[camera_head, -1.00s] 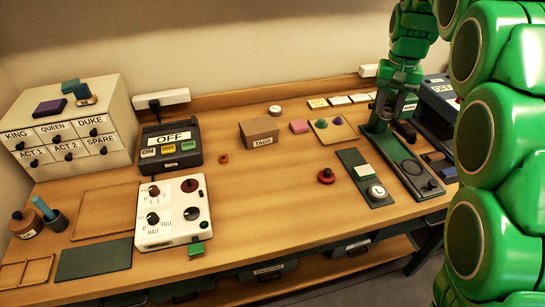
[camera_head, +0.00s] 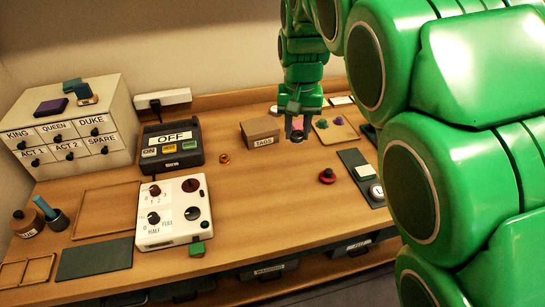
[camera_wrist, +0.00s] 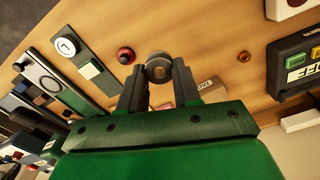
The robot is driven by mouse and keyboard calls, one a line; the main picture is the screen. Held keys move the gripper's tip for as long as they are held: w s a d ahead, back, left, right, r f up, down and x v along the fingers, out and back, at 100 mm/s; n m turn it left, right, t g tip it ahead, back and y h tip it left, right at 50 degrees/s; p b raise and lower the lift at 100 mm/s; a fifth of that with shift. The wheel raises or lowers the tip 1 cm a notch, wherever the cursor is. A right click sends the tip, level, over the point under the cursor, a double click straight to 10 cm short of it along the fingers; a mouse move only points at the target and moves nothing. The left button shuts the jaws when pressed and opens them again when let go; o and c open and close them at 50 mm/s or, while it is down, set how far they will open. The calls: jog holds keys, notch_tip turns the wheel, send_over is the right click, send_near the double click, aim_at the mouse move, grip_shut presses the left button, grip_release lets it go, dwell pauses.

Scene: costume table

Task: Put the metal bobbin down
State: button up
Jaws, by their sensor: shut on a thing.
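My gripper (camera_wrist: 159,80) is shut on the metal bobbin (camera_wrist: 158,68), a round grey piece held between the fingertips in the wrist view. In the head view my gripper (camera_head: 297,132) hangs over the table, to the right of the TAGS box (camera_head: 261,131) and left of the tan mat with green and purple pieces. In the head view the bobbin is hard to make out at the fingertips. It appears held above the wood, but the exact height is hard to tell.
A red knob (camera_head: 327,176) stands right of centre, beside a green board (camera_head: 357,180). The black box marked OFF (camera_head: 171,149) and a white control box (camera_head: 173,213) stand left. A small orange ring (camera_head: 224,159) lies between. The middle of the tabletop (camera_head: 265,195) is clear.

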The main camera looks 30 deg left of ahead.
notch_tip(320, 180, down, 8)
send_over(284, 160)
jog(key=shift+s+f, duration=0.15)
jog(key=shift+f, duration=4.6)
jog(key=shift+f, duration=0.15)
jog(key=shift+a+f, duration=0.1)
jog(key=shift+f, duration=1.45)
jog(key=shift+f, duration=0.15)
jog(key=o, duration=1)
